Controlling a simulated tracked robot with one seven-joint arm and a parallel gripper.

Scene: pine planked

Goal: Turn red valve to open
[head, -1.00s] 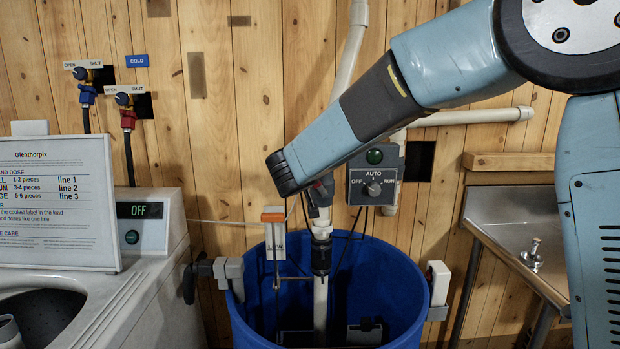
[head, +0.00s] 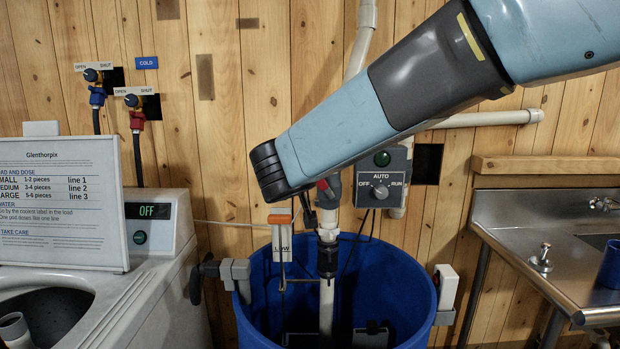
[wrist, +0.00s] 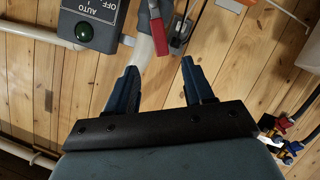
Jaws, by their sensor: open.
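The red valve (head: 137,121) is on the plank wall at the left, the lower right of two taps. Its dark knob (head: 131,101) sits under an OPEN/SHUT label (head: 134,91); I cannot tell which way the knob points. The valve also shows, small and upside down, at the lower right of the wrist view (wrist: 285,123). My gripper (wrist: 160,64) is open, with nothing between its fingers. In the head view my arm's dark end is over the blue tub, well to the right of the red valve and lower, apart from it; the fingertips are not clear there.
A blue-bodied tap (head: 97,96) is up left of the red valve. A washer (head: 165,285) with a sign board (head: 65,205) stands below the taps. The blue tub (head: 405,290), with pipes and a switch box (head: 378,188), is under my arm. A steel sink (head: 500,240) is at right.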

